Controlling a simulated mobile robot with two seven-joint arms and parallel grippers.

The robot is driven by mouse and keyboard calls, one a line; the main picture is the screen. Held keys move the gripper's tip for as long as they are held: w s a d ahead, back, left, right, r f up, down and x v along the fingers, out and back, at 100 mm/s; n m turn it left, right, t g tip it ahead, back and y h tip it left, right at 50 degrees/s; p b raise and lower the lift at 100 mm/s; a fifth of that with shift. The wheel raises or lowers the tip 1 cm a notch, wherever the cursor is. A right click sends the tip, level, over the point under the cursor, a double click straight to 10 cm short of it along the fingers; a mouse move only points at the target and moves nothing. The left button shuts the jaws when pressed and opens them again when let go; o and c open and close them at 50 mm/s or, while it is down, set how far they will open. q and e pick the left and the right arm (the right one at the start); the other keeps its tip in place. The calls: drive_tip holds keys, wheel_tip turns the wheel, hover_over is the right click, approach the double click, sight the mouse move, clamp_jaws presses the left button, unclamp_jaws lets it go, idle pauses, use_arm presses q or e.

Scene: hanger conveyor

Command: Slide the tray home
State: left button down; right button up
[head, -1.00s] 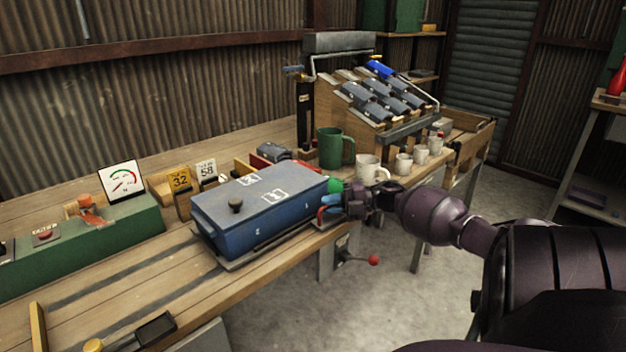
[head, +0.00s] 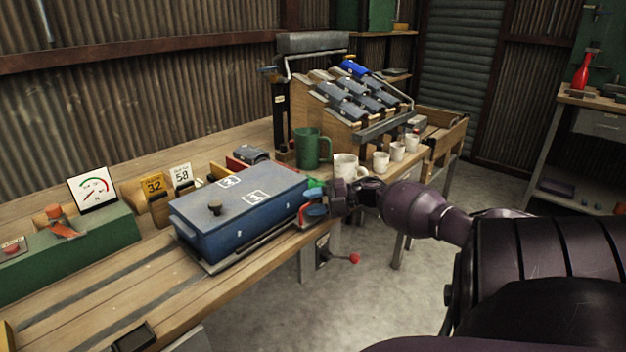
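A blue lidded box (head: 240,218) with a dark knob on top sits on the wooden bench. A thin grey tray-like plate (head: 255,246) shows along its front lower edge; most of it is hidden by the box. My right gripper (head: 326,199) is at the right end of the box, beside a green piece (head: 314,183) and a red-and-blue piece (head: 315,208). It looks close to or touching them. Its fingers are dark and partly hidden, so whether they are closed on anything is unclear. My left gripper is not in view.
White mugs (head: 346,167) and a green mug (head: 307,148) stand behind my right gripper. A sloped rack (head: 350,92) is further back. A red-balled lever (head: 354,258) sticks out under the bench. Dark rails (head: 135,290) run along the clear bench to the left.

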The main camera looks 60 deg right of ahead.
drive_tip(key=p+v, duration=0.1)
drive_tip(key=v, duration=0.9)
drive_tip(key=shift+s+d, duration=0.2)
drive_tip(key=shift+s, duration=0.15)
idle(0.3)
